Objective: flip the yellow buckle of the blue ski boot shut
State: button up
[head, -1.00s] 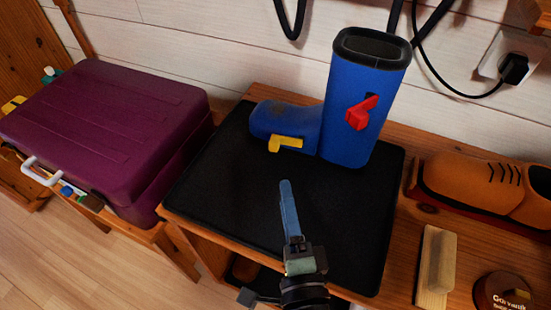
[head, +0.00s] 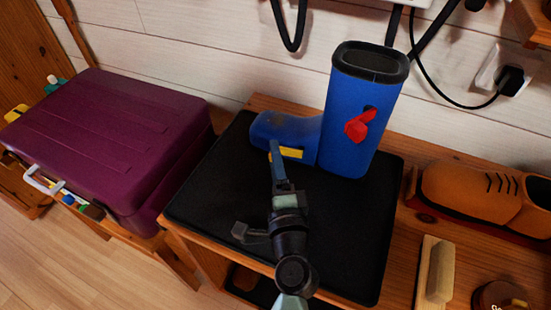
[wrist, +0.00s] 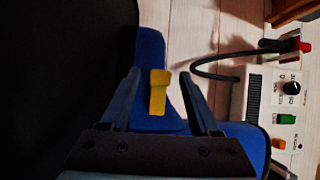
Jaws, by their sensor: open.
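The blue ski boot (head: 352,115) stands upright on the black mat (head: 215,185), its toe pointing left. Its yellow buckle (head: 291,153) is low on the side of the foot, partly hidden by my gripper in the head view. A red buckle (head: 359,126) sticks out higher on the shaft. My gripper (head: 276,148) is in front of the yellow buckle. In the wrist view my gripper (wrist: 160,74) is open, with one finger on each side of the yellow buckle (wrist: 158,91). I cannot tell whether either finger touches it.
A purple case (head: 110,135) stands at left. An orange-brown shoe (head: 470,193), a brush (head: 438,272) and a round tin (head: 497,297) are at right. A control box (wrist: 270,105) and a dark cable are on the wall behind the boot.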

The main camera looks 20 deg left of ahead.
jog(key=shift+w, duration=0.1)
grip_shut()
dwell(0.3)
jog(key=shift+w+a+r+m+t+h+p, duration=0.15)
jog(key=shift+m+t+h+p, duration=0.15)
jog(key=shift+h+p, duration=0.25)
jog(key=shift+w+a+r+m+t+h+p, duration=0.1)
jog(key=shift+m+t+h+p, duration=0.1)
jog(key=shift+m+h+p, duration=0.35)
jog(key=shift+w+a+f+h+p, duration=0.1)
jog(key=shift+w+f+h+p, duration=0.15)
jog(key=shift+p, duration=0.2)
jog(key=shift+s, duration=0.1)
grip_release()
